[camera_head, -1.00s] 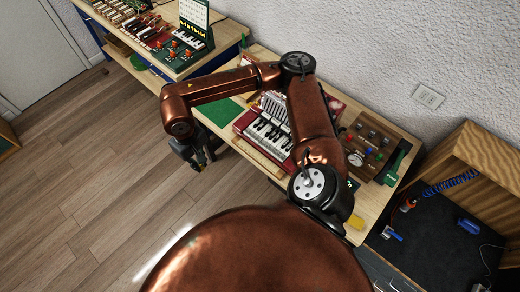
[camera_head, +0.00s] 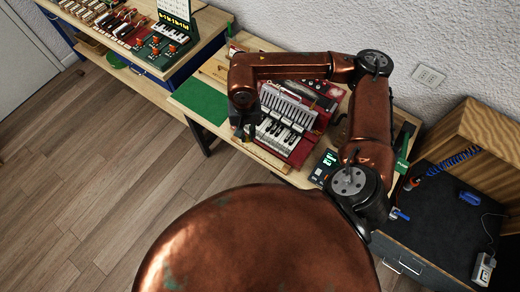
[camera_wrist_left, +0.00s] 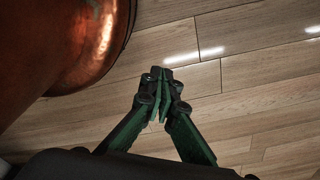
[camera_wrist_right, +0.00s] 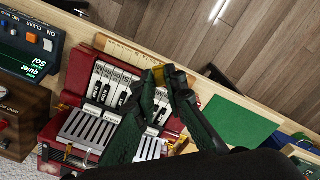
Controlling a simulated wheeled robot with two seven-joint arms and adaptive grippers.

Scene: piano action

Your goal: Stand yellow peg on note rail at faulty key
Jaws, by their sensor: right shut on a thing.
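My right gripper (camera_head: 245,133) hangs at the front left of the red piano action (camera_head: 305,125). In the right wrist view the right gripper (camera_wrist_right: 167,80) is shut on the yellow peg (camera_wrist_right: 158,75), mostly hidden between its fingertips. The peg is beside the key fronts, near the wooden note rail (camera_wrist_right: 122,50); I cannot tell whether it touches the rail. The rail also shows in the head view (camera_head: 264,157). White and black keys (camera_wrist_right: 117,84) lie beside the fingers. My left gripper (camera_wrist_left: 161,78) is shut and empty above the floor.
A small console (camera_wrist_right: 30,52) with green text "quiet Sol" stands beside the action. A green mat (camera_head: 201,99) lies on the bench at the other side. Another bench with key models (camera_head: 100,14) stands at the back left. Open floor lies in front.

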